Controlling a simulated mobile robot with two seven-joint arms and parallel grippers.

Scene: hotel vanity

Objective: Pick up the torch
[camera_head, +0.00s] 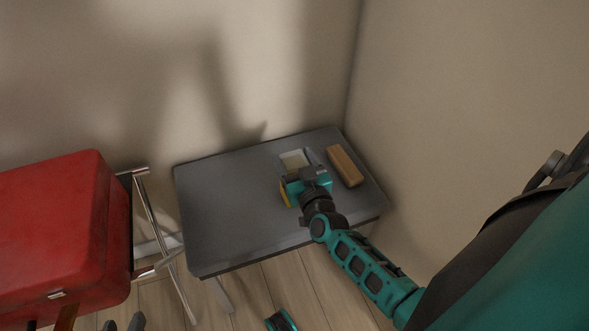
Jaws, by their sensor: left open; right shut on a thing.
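My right gripper (306,184) is low over the grey table, its arm coming in from the lower right. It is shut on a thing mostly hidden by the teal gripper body. A yellow piece (285,195) shows at the gripper's left side; it may be part of the torch, but I cannot tell for sure. Two dark tips at the bottom left edge look like my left gripper (123,324); they are apart with nothing seen between them, and the rest is cut off.
The grey table (225,210) stands in the wall corner, its left half bare. A wooden block (345,165) lies right of my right gripper. A pale box-like item (294,159) is just beyond it. A red case (65,225) rests on a metal-framed stand (152,210) at left.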

